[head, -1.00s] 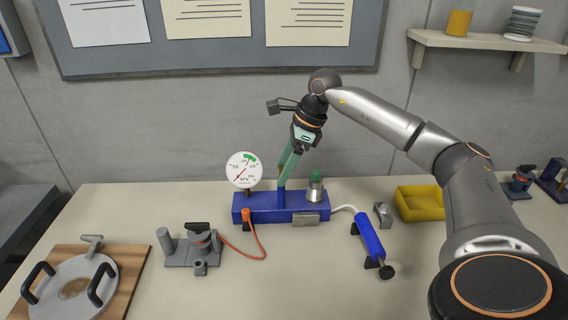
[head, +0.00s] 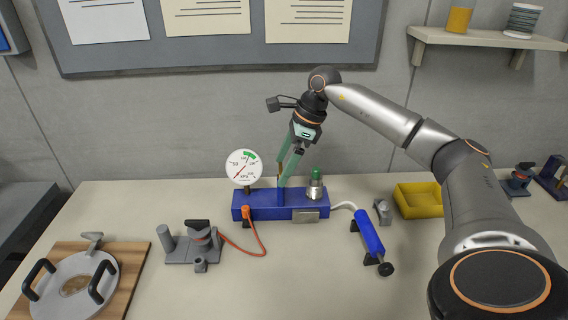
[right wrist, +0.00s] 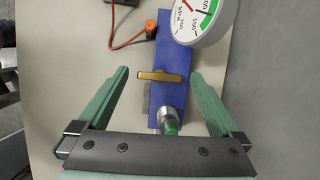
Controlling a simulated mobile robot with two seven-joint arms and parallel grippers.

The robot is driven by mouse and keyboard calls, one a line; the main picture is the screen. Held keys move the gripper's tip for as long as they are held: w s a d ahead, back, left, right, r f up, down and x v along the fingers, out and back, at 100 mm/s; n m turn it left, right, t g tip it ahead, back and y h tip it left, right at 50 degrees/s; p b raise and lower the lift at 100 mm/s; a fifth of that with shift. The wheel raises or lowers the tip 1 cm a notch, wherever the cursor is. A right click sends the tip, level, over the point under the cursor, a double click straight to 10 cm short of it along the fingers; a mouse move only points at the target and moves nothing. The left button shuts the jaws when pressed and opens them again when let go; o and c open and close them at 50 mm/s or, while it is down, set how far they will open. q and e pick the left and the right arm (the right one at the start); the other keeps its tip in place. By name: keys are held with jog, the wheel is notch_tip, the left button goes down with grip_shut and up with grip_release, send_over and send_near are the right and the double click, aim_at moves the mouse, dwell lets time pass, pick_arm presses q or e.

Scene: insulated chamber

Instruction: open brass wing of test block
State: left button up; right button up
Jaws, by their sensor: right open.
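The test block (head: 262,207) is a long blue body on the bench, with a blue post rising from its middle. Its brass wing (right wrist: 163,76) is a short flat bar, seen from above in the right wrist view, lying across the block's width. My right gripper (head: 282,178) points down over the post, and its green fingers are open. In the right wrist view the fingertips of this gripper (right wrist: 159,74) lie on either side of the wing, with a gap at each end. In the head view the fingers mostly hide the wing. My left gripper is out of view.
A round gauge (head: 244,167) stands on the block's left end, close to my fingers. A green-topped fitting (head: 315,187) stands to the right. An orange hose (head: 254,235) and a blue hand pump (head: 369,235) lie in front. A yellow bin (head: 420,201) sits further right.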

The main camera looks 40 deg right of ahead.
jog(key=v, duration=1.2)
jog(key=shift+r, duration=0.25)
jog(key=shift+d, duration=0.1)
